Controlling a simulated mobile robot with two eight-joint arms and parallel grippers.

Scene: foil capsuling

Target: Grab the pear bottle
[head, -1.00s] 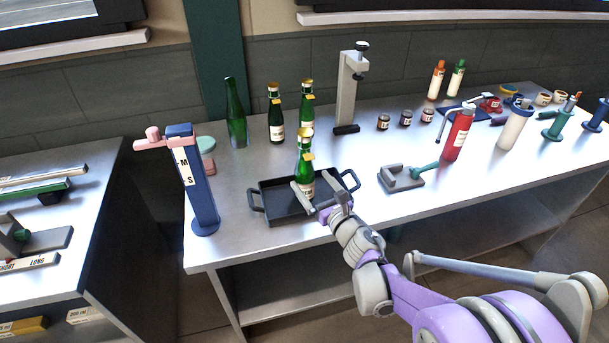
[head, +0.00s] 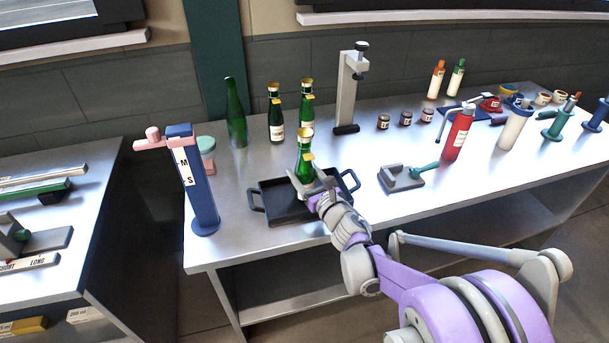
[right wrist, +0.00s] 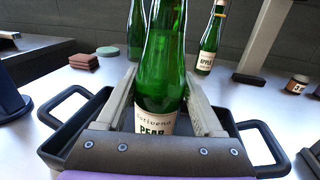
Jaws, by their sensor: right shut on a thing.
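The pear bottle (head: 304,160) is green glass with a gold top and a yellow tag. It stands upright in the black tray (head: 265,210). In the right wrist view the bottle (right wrist: 160,75) fills the middle, and its cream label reads PEAR. My right gripper (head: 312,184) is shut on the lower part of the bottle, one finger on each side in the right wrist view (right wrist: 165,108). The lower edge of the label is hidden behind the gripper's body. My left gripper is not in view.
Two gold-topped green bottles (head: 276,115) and a bare green bottle (head: 236,115) stand behind the tray. A blue post (head: 203,205) stands to the left, and a grey clamp stand (head: 347,90) behind. A small grey tool (head: 400,178) lies to the right.

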